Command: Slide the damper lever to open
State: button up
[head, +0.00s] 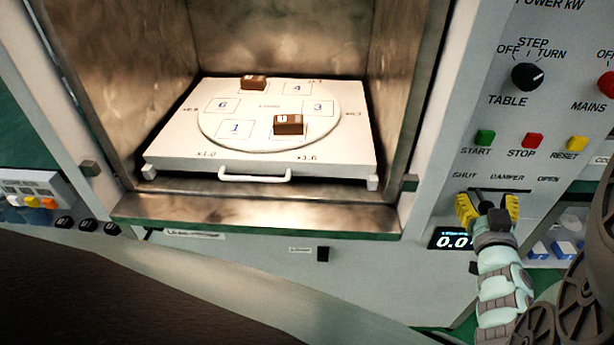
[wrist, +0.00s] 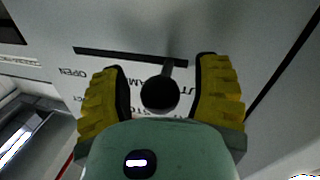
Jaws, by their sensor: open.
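The damper lever is a dark round knob (wrist: 160,93) on a short stem that comes out of a thin slot (wrist: 120,55). In the wrist view the stem stands near the right end of the slot, the side with the SHUT label, and OPEN is printed toward the left. In the head view the damper knob (head: 485,207) is small and partly hidden by my gripper. My gripper (head: 489,209) is open, with one yellow finger on each side of the knob. In the wrist view gaps show between the knob and both fingers of my gripper (wrist: 160,85).
Above the damper are the START (head: 485,138), STOP (head: 533,140) and RESET (head: 577,143) buttons. A numeric display (head: 452,239) sits below left of the slot. The oven cavity at left holds a white tray (head: 165,155) with two brown blocks.

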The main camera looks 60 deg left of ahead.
jog(key=shift+a, duration=0.1)
jog(key=shift+c, duration=0.3)
grip_shut()
dwell(0.4)
